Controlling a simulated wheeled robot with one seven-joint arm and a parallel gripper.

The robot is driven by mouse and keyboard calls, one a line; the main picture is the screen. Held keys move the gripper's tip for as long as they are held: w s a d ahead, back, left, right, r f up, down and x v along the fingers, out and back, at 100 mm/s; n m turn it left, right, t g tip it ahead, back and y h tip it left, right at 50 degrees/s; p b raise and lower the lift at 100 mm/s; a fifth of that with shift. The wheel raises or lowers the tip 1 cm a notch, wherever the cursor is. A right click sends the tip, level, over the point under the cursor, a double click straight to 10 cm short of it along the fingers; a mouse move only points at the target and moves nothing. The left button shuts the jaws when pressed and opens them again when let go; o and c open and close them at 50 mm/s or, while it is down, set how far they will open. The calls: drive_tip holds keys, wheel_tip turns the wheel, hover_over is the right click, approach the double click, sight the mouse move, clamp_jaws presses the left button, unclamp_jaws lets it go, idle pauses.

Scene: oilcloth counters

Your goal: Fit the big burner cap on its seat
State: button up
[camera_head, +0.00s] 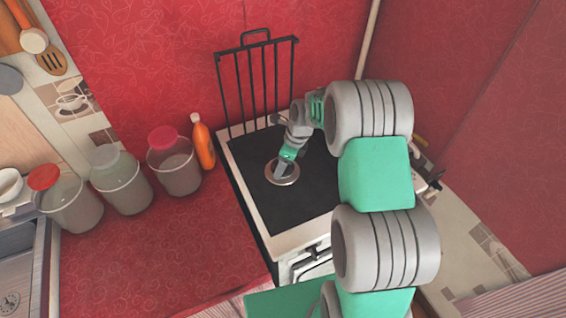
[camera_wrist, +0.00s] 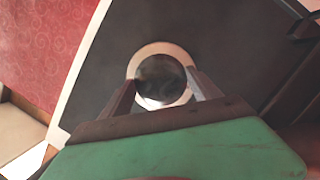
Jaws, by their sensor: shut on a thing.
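The big burner cap (camera_wrist: 160,78) is a dark, glossy disc between my gripper's two fingers in the wrist view. A pale metal ring, the burner seat (camera_wrist: 148,51), shows around it. In the head view the seat (camera_head: 290,182) is a round metal ring on the black stove top, and my gripper (camera_head: 281,171) is right over it. My gripper (camera_wrist: 161,91) is shut on the cap. I cannot tell whether the cap touches the seat or is slightly above it. The fingers hide part of the cap in the head view.
The black stove top (camera_head: 258,202) has a pale rim. A dark rack (camera_head: 262,85) stands upright at its back. An orange bottle (camera_head: 203,143) and several lidded jars (camera_head: 176,170) stand on the red counter (camera_head: 150,245) to the left.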

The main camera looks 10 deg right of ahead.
drive_tip(key=o, duration=1.5)
drive_tip(key=shift+o, duration=0.2)
drive_tip(key=shift+r, duration=0.1)
drive_tip(key=shift+r+p, duration=2.05)
drive_tip(key=shift+r, duration=1.9)
